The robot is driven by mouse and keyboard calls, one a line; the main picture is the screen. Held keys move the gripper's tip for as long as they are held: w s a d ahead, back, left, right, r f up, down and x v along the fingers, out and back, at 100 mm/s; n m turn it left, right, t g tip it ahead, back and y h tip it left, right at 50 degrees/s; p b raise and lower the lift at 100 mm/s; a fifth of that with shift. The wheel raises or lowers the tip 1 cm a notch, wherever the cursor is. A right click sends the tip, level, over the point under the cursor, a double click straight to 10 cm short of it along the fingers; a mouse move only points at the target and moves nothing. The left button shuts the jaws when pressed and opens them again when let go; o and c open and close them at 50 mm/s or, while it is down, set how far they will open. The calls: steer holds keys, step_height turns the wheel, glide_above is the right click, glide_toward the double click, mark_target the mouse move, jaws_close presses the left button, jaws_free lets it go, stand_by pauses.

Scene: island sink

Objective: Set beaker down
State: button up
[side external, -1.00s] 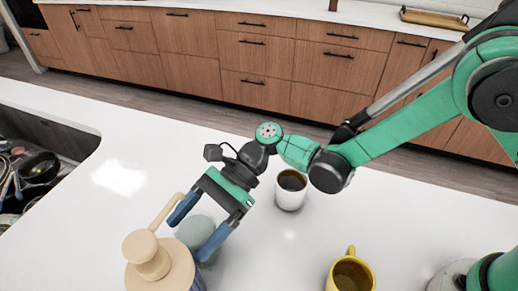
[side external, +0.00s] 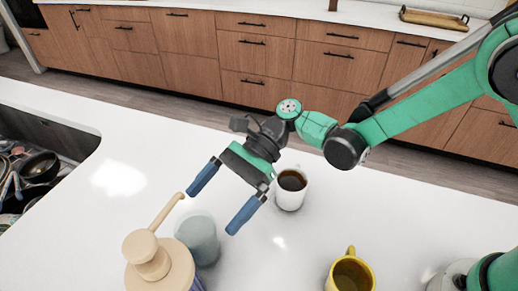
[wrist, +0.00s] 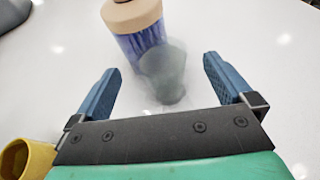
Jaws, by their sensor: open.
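The beaker (side external: 199,240) is a translucent grey-green cup standing on the white countertop (side external: 120,215). In the wrist view the beaker (wrist: 164,75) shows ahead of the fingers, between their lines. My gripper (side external: 212,206) is open and empty, with its blue fingers apart, above and to the upper right of the beaker. In the wrist view my gripper (wrist: 160,78) has its fingers spread wide, one to each side, and neither touches the beaker.
A tan-topped pump bottle (side external: 160,265) stands right beside the beaker on its left. A white mug of dark liquid (side external: 291,188) is just right of my gripper. A yellow mug (side external: 350,274) stands at the front right. A sink with dishes (side external: 35,170) lies at the left.

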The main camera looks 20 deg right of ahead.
steer(key=w+d+r+n+t+h, duration=0.1)
steer(key=d+r+n+t+h, duration=0.15)
steer(key=d, duration=0.35)
steer(key=w+d+r+n+t+h, duration=0.1)
steer(key=w+d+r+t, duration=0.15)
steer(key=d, duration=0.25)
steer(key=s+d+n+t+h, duration=0.3)
steer(key=d+n+h, duration=0.1)
steer(key=d, duration=0.4)
steer(key=s+d+n+t+h, duration=0.2)
steer(key=d+n+t+h, duration=0.2)
steer(key=d, duration=0.4)
steer(key=shift+s+d+r+n+h, duration=0.3)
steer(key=shift+s+r+n+h, duration=0.15)
steer(key=shift+n, duration=0.6)
